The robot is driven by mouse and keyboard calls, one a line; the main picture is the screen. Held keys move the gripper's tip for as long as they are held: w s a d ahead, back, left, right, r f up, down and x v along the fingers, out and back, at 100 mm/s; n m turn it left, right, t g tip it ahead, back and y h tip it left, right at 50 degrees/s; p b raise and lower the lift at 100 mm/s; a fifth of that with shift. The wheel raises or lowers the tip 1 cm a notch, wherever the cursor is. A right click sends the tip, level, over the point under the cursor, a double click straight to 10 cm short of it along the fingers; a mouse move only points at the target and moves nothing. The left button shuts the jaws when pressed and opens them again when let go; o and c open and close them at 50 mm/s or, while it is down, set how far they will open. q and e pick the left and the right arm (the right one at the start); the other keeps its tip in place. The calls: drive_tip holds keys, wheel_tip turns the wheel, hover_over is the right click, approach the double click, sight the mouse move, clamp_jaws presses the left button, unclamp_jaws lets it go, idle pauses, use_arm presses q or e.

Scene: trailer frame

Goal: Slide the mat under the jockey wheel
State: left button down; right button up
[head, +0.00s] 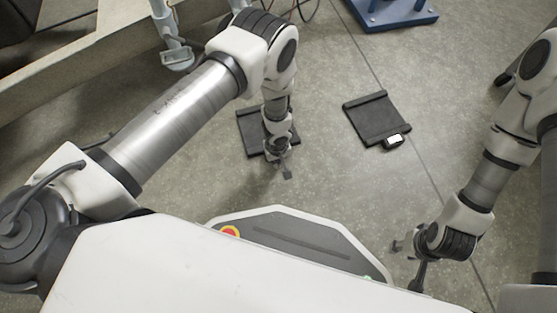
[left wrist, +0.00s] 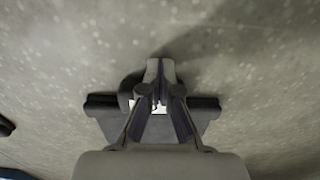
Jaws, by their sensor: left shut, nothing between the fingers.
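A dark flat mat (head: 247,122) lies on the floor, partly hidden by my left arm. A dark mat with a white label also shows in the left wrist view (left wrist: 205,117), behind the fingers. My left gripper (head: 287,174) is shut and empty at that mat's near edge in the head view; its closed fingers also show in the left wrist view (left wrist: 161,88). A pale grey post (head: 165,22) with a lower fitting stands at the upper left; I cannot make out the jockey wheel clearly. My right gripper (head: 408,262) is open and empty at the lower right, away from the mats.
A second dark mat (head: 370,117) with a white-labelled handle lies on open floor to the right. A blue stand (head: 395,13) is at the top. A pale beam (head: 50,68) runs along the upper left, and dark cables lie near the post. Floor between the mats is clear.

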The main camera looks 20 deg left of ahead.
use_arm(q)
drive_tip(key=shift+w+a+r+p, duration=0.15)
drive_tip(key=shift+a+p, duration=0.1)
drive_tip(key=shift+p, duration=0.25)
drive_tip(key=shift+f, duration=0.2)
use_arm(e)
drive_tip(key=shift+s+r, duration=0.2)
drive_tip(key=shift+r, duration=0.75)
